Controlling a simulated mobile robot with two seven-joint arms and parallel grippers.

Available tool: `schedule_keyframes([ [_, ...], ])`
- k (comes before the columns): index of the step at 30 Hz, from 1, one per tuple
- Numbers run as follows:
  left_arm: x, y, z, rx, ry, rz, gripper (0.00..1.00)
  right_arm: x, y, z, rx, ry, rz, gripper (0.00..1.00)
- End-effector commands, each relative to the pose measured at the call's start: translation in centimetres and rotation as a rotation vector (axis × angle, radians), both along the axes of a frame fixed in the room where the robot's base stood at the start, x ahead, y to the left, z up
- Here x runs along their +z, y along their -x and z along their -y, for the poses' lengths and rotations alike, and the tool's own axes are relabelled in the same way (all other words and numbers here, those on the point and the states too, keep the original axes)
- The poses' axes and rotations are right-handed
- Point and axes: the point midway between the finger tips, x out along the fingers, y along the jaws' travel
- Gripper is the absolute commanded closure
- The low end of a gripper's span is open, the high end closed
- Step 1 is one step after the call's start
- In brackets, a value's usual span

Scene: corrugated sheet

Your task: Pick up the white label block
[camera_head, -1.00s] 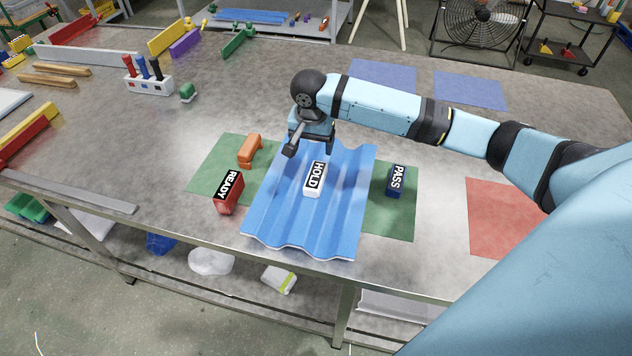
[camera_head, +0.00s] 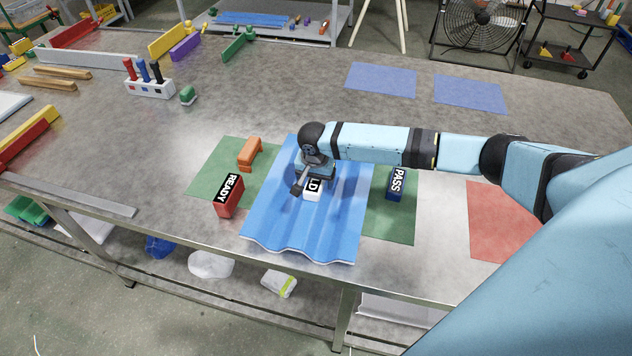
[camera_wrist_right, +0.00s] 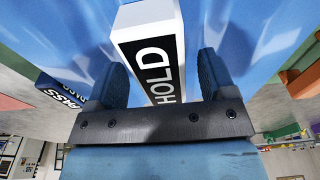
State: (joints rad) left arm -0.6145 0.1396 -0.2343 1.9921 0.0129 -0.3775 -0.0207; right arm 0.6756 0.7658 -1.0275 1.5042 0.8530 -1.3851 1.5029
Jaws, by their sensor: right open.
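The white label block (camera_head: 312,195) with a black HOLD face lies on the blue corrugated sheet (camera_head: 275,225). In the head view my right gripper (camera_head: 308,190) is over it and hides part of it. In the right wrist view the white block (camera_wrist_right: 130,48) stands between the two fingers of my right gripper (camera_wrist_right: 160,85), which is open. A gap shows on each side, wider on the right. How far the fingertips reach down beside the block is hard to tell. My left gripper is not in view.
A red READY block (camera_head: 228,197) and an orange block (camera_head: 249,153) lie left of the sheet. A dark blue PASS block (camera_head: 395,186) lies to its right on a green mat (camera_head: 393,226). A red mat (camera_head: 490,225) is farther right.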

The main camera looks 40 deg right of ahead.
Motion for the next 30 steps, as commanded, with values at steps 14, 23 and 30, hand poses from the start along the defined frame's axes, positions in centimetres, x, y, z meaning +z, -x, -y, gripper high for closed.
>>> schedule_keyframes([
  [14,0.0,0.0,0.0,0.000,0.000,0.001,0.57,-0.2,0.0,0.0,0.000,0.000,0.001,0.72],
  [23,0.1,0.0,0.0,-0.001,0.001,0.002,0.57,-0.2,-0.1,0.0,0.000,-0.001,0.002,0.78],
  [30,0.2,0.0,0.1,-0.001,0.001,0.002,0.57,1.5,-0.1,0.0,-0.001,-0.002,0.004,0.78],
])
